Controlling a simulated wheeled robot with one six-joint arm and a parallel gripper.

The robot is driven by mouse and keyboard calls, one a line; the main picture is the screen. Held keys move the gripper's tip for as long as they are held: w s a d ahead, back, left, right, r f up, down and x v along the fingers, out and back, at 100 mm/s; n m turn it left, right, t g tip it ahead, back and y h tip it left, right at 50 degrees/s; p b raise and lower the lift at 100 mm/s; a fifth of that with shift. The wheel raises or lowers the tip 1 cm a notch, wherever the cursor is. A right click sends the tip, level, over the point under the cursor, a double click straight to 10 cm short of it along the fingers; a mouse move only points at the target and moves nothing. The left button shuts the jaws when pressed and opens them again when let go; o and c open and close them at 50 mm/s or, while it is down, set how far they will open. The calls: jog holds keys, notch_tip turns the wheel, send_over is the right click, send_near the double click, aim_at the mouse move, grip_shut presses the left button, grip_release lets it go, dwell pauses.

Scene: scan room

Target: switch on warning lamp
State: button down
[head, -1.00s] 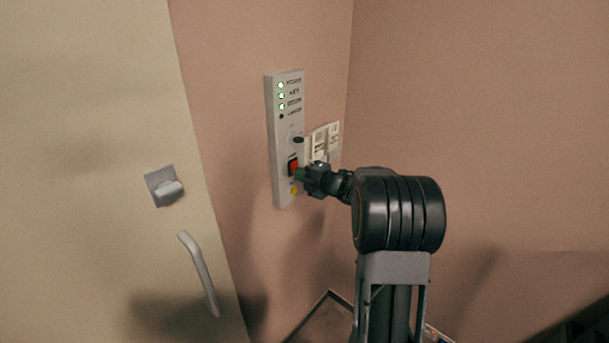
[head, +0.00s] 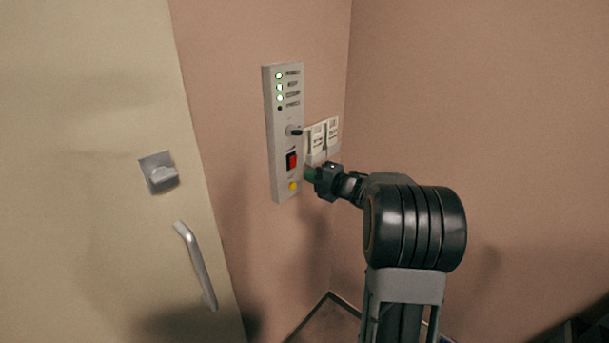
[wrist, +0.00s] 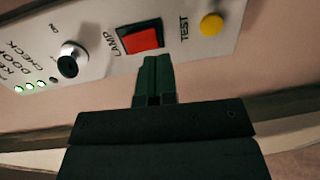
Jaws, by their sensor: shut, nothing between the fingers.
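A tall grey control panel (head: 284,150) is on the pink wall in the head view. Its red rocker switch (head: 291,160) is marked LAMP in the wrist view (wrist: 142,37). My gripper (head: 309,174) is shut and empty, just right of the panel in the head view. In the wrist view its closed dark green fingers (wrist: 154,62) point at the lower edge of the red switch. I cannot tell if they touch it; in the head view they look apart. Several indicator lights (head: 280,87) at the panel's top include lit green ones; the lowest is dark.
A yellow TEST button (head: 293,186) is below the switch, and a key-type knob (head: 293,131) above it. White cards (head: 322,135) hang on the wall to the right. A door with a handle (head: 196,265) and a latch (head: 159,172) is at the left.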

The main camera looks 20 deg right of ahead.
jog(key=f+b+v, duration=0.1)
jog(key=f+v, duration=0.1)
jog(key=v, duration=0.7)
jog(key=shift+s+b, duration=0.2)
jog(key=shift+b, duration=0.1)
jog(key=shift+d, duration=0.1)
jog(key=s+d+f+m+g+h, duration=0.25)
jog(key=d+f+m+h, duration=0.35)
jog(key=d+m+h, duration=0.7)
jog(key=s+a+f+m+g, duration=0.2)
jog(key=s+a+m+g, duration=0.25)
jog(key=m, duration=0.25)
jog(key=s+a+m+g+y, duration=0.1)
jog(key=s+a, duration=0.3)
jog(key=a, duration=0.5)
jog(key=s+a+m+g+y, duration=0.1)
jog(key=s+a+g+y, duration=0.1)
jog(key=a, duration=0.6)
jog(key=s+a+m+g+y, duration=0.1)
jog(key=s+a+y, duration=0.1)
jog(key=s+a, duration=0.3)
jog(key=a, duration=0.4)
jog(key=shift+s+a+g+y+p, duration=0.3)
jog(key=shift+s+g+y+p, duration=0.05)
jog(key=shift+g+y+p, duration=0.05)
